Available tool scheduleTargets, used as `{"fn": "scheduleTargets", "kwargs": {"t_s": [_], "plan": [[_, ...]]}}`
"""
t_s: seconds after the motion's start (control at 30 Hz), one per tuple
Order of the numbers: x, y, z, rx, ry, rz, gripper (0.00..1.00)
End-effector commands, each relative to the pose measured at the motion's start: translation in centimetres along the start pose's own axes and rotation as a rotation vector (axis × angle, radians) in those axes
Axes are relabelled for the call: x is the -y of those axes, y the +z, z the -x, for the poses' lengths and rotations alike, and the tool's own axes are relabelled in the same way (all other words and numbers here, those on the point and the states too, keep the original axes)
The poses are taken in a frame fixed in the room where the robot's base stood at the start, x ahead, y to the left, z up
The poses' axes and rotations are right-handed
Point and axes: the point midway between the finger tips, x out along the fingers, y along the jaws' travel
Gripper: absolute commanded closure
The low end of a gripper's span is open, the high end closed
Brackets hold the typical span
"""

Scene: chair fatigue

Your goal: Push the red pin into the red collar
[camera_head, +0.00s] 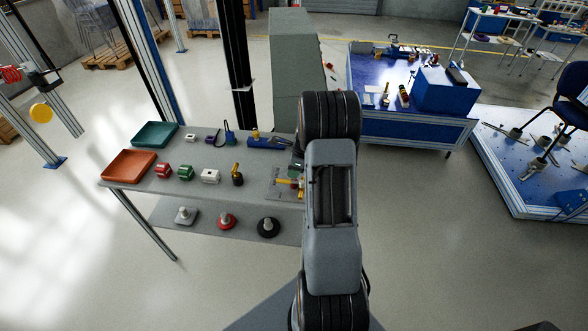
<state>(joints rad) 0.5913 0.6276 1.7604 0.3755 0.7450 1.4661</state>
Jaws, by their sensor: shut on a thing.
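My gripper (297,166) is at the right end of the grey bench, mostly hidden behind my own arm. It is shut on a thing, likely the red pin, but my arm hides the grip. A small fixture plate (272,190) lies below it, with a yellow cylindrical part (284,182) and a bit of red beside it at the arm's edge. I cannot tell whether that red is the pin or the collar, or whether they touch. A red block (162,170) stands farther left on the bench.
An orange tray (129,166) and a green tray (155,135) are at the bench's left. The lower shelf holds several round-based pieces. A blue table (420,125) stands behind right.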

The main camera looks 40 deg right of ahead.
Motion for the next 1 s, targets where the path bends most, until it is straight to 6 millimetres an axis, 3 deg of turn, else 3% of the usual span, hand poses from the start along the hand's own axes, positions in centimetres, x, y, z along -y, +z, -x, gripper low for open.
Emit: {"fn": "scheduleTargets", "kwargs": {"t_s": [0.9, 0.93, 1.0], "plan": [[0.0, -0.6, -2.1, 0.000, 0.000, -0.001, 0.88], [0.0, -0.6, -2.1, 0.000, 0.000, 0.000, 0.66], [0.0, -0.5, -2.0, 0.000, 0.000, 0.000, 0.60]]}}
